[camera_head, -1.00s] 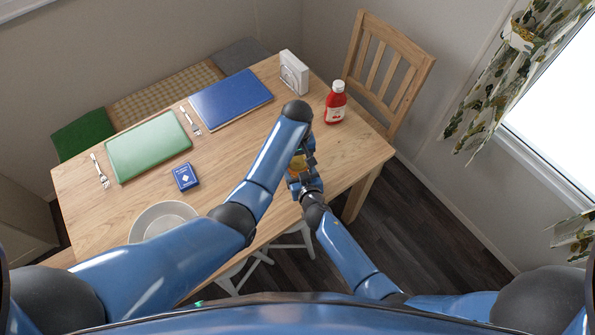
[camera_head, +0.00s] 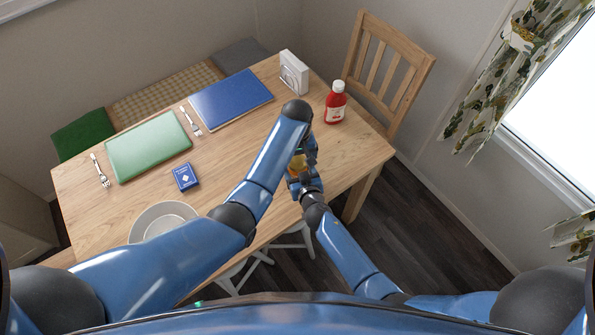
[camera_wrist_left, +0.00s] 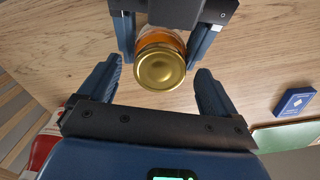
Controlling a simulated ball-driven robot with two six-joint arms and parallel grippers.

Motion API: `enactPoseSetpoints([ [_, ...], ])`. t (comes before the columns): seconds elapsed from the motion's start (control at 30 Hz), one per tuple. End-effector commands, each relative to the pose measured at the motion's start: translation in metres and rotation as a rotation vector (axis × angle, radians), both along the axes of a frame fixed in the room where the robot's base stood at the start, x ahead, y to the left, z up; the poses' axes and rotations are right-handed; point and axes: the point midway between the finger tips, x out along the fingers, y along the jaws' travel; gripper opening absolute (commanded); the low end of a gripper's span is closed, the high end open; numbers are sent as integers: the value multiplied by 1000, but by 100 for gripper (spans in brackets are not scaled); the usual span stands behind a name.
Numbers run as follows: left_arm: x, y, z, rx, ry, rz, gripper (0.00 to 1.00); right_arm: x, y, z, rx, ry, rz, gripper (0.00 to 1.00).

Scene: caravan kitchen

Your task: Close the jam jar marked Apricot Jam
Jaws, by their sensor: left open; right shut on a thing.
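The jam jar (camera_head: 297,166) has orange contents and shows small between my two grippers in the head view. In the left wrist view its gold lid (camera_wrist_left: 160,67) faces the camera and sits on the jar's mouth; I cannot tell how tight it is. No label text is readable. My right gripper (camera_head: 301,178) is shut on the jar's body; its fingers also show at the top of the left wrist view (camera_wrist_left: 163,40). My left gripper (camera_wrist_left: 159,72) is open, its fingers on either side of the lid and apart from it. In the head view my left arm partly hides it.
The wooden table (camera_head: 235,150) holds a red bottle (camera_head: 335,103), a white napkin holder (camera_head: 294,72), a blue card box (camera_head: 186,177), a green mat (camera_head: 148,147), a blue mat (camera_head: 231,98), forks and a plate (camera_head: 140,222). A wooden chair (camera_head: 385,60) stands behind the right end.

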Motion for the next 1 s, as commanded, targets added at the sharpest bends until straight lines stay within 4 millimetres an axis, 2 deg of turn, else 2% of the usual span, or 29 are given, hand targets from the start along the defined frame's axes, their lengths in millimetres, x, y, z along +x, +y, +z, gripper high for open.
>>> enactPoseSetpoints([
  [0.17,1,0,16,-1,-3,0,92,0,0,0,-1,0,-1,0],
  [0.5,1,0,76,-2,-4,0,92,0,0,0,-1,0,-1,0],
  [0.7,1,0,104,-1,-2,0,92,0,0,0,-1,0,-1,0],
  [1.0,0,0,118,0,0,0,92,0,0,0,-1,0,-1,0],
])
